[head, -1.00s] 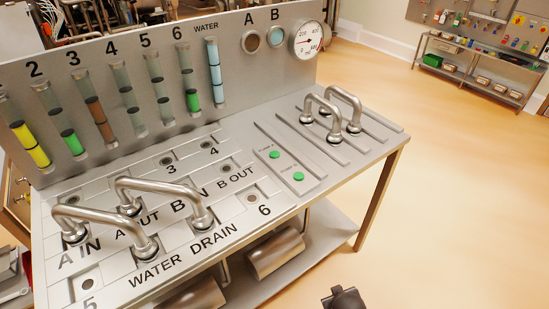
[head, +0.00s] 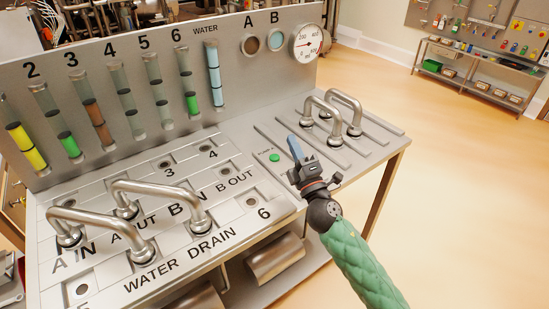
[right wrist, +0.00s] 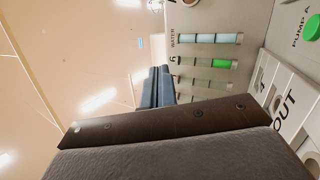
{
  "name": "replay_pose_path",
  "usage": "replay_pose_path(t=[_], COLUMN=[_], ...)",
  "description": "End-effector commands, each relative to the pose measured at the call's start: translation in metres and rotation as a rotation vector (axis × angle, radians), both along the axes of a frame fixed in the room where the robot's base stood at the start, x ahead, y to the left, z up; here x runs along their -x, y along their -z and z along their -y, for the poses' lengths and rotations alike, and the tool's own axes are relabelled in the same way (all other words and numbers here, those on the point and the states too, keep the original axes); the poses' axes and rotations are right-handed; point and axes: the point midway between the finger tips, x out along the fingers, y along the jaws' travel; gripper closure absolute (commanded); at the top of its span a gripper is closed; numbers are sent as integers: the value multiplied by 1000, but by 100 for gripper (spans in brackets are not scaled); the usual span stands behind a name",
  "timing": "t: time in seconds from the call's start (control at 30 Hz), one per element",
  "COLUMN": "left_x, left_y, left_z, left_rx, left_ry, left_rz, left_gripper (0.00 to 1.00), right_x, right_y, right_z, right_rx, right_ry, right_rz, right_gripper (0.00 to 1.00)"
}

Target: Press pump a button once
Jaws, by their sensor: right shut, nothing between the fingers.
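The pump A button (head: 274,157) is a small green disc on a raised metal strip of the bench top, marked PUMP A. It also shows at the right edge of the right wrist view (right wrist: 313,27). My right gripper (head: 295,147) is shut and empty, its blue fingertips to the right of the button and apart from it in the head view. The gripper covers the place of the second green button, pump B. In the right wrist view the shut blue fingers (right wrist: 157,88) point toward the panel. My left gripper is not in view.
Two bent metal pipes (head: 160,188) stand at the front left of the bench top, and two more (head: 345,97) at the back right. The upright panel (head: 120,62) holds coloured tubes and a round gauge (head: 306,42). The floor at the right is clear.

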Motion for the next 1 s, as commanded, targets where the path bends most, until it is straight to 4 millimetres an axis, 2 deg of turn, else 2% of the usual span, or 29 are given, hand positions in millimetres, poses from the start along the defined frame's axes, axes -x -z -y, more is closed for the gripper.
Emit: replay_pose_path(t=[0.03,0.1,0.23,0.4,0.53,0.63,0.73,0.9,1.0], left_x=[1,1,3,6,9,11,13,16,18], left_y=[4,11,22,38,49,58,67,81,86], left_z=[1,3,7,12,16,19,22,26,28], left_rx=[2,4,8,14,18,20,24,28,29], left_ry=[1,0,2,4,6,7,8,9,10], left_rz=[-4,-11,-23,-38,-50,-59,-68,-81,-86], left_gripper=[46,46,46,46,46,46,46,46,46], right_x=[-3,-5,-6,-12,-25,-41,-62,-104,-123], right_y=[-14,-26,-37,-30,-15,1,16,32,36], right_z=[-16,-39,-79,-118,-133,-134,-125,-92,-70], right_rx=[86,216,470,826,1111,1343,1579,1952,2117], right_ry=[-34,-82,-165,-264,-332,-379,-425,-485,-510], right_rz=[78,184,372,589,727,812,873,913,906], right_gripper=[100,100,100,100,100,100,100,100,100])
